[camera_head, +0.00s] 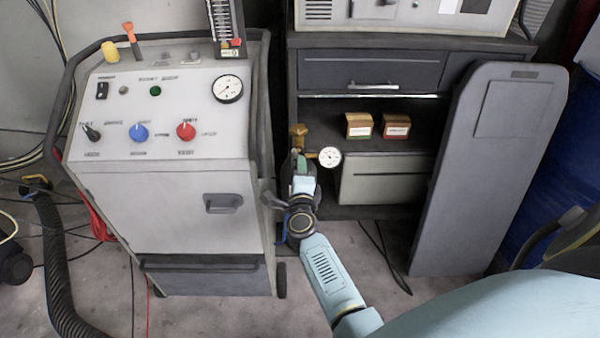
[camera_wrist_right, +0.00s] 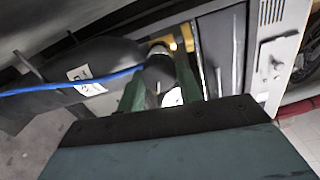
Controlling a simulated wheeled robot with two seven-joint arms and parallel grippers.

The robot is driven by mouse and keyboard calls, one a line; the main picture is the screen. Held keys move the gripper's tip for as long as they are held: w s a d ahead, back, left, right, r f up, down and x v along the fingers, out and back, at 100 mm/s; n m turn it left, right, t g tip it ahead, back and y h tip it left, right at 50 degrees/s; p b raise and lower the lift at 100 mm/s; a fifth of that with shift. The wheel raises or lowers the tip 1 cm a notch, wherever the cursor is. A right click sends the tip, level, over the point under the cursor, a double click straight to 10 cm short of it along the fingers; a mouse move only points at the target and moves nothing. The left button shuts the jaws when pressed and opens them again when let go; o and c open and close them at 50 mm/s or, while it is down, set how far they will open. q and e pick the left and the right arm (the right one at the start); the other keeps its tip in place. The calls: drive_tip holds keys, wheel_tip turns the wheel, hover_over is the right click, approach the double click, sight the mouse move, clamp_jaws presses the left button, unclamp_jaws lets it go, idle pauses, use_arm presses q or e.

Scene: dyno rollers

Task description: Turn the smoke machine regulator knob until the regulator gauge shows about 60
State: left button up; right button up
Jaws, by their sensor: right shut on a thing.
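The regulator's brass fitting (camera_head: 298,131) stands upright between the grey machine (camera_head: 180,215) and the dark cabinet. The small round white regulator gauge (camera_head: 330,157) sits to its right; its reading is too small to tell. My right gripper (camera_head: 300,160) is at the regulator, left of the gauge. In the right wrist view its green fingers are shut on the rounded regulator knob (camera_wrist_right: 159,72), close to brass parts (camera_wrist_right: 180,38). A white piece of the gauge (camera_wrist_right: 172,97) shows below the knob. In the head view my gripper hides most of the knob. My left gripper is not in view.
A dark bottle (camera_wrist_right: 105,62) with a blue hose (camera_wrist_right: 65,86) lies across the wrist view. The cabinet shelf holds two small boxes (camera_head: 359,125) (camera_head: 396,127). A tall grey panel (camera_head: 480,180) leans at the right. A black corrugated hose (camera_head: 58,270) is at the left.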

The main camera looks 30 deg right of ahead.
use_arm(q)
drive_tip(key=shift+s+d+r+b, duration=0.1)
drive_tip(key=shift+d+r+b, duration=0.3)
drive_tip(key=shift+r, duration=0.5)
use_arm(e)
drive_tip(key=shift+m, duration=1.3)
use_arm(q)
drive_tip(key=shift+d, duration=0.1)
use_arm(e)
drive_tip(key=o, duration=1)
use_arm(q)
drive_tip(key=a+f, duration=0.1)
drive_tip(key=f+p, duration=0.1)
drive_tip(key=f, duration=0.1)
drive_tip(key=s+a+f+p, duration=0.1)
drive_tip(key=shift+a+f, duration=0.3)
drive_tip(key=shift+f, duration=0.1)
use_arm(e)
drive_tip(key=v, duration=1.3)
drive_tip(key=shift+s+f, duration=0.15)
drive_tip(key=shift+s, duration=0.15)
